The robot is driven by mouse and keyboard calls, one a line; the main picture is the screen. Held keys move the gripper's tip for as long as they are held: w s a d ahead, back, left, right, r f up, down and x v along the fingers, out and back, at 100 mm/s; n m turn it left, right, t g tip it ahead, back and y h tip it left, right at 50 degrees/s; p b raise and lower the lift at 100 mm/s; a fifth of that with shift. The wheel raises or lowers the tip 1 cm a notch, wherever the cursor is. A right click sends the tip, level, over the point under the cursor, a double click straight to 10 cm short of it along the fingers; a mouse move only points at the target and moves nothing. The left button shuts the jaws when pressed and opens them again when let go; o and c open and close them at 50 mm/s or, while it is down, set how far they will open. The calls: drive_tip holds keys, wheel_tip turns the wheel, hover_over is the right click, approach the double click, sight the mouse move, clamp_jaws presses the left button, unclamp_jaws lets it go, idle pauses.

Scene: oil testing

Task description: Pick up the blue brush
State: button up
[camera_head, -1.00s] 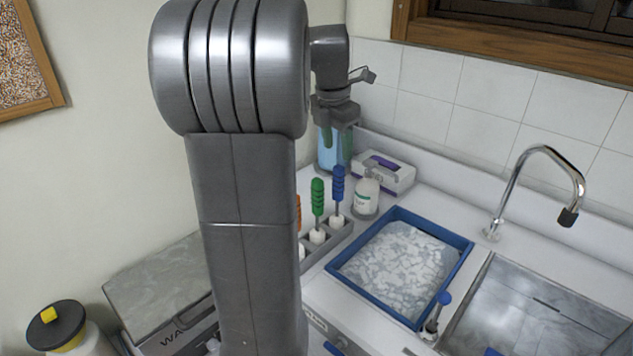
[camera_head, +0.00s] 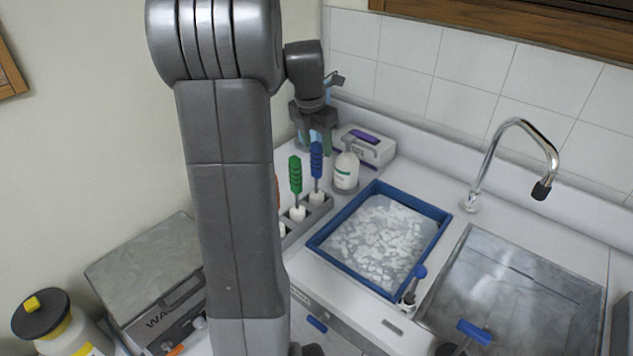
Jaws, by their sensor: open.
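A blue-handled brush (camera_head: 316,161) stands upright in a grey rack (camera_head: 308,224) on the counter, its lower end in a white socket. A green-handled brush (camera_head: 296,175) stands just left of it. My gripper (camera_head: 314,146) points down with its jaws open, above and behind the blue handle in the picture. The fingers look empty. The exact gap between fingers and handle is hard to tell. My arm hides the left part of the rack.
A white bottle (camera_head: 346,172) stands right of the blue brush, with a tissue box (camera_head: 365,146) behind. A blue-rimmed tray (camera_head: 321,246), sink (camera_head: 500,285) and faucet (camera_head: 520,124) lie right. Another blue-handled item (camera_head: 419,272) stands by the tray's corner.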

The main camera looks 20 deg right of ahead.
sight(317, 179)
drive_tip(key=f, duration=0.3)
drive_tip(key=shift+w+d+f, duration=0.1)
drive_tip(key=shift+d+f, duration=0.05)
drive_tip(key=shift+d, duration=0.05)
drive_tip(key=shift+c, duration=0.4)
drive_tip(key=c, duration=0.9)
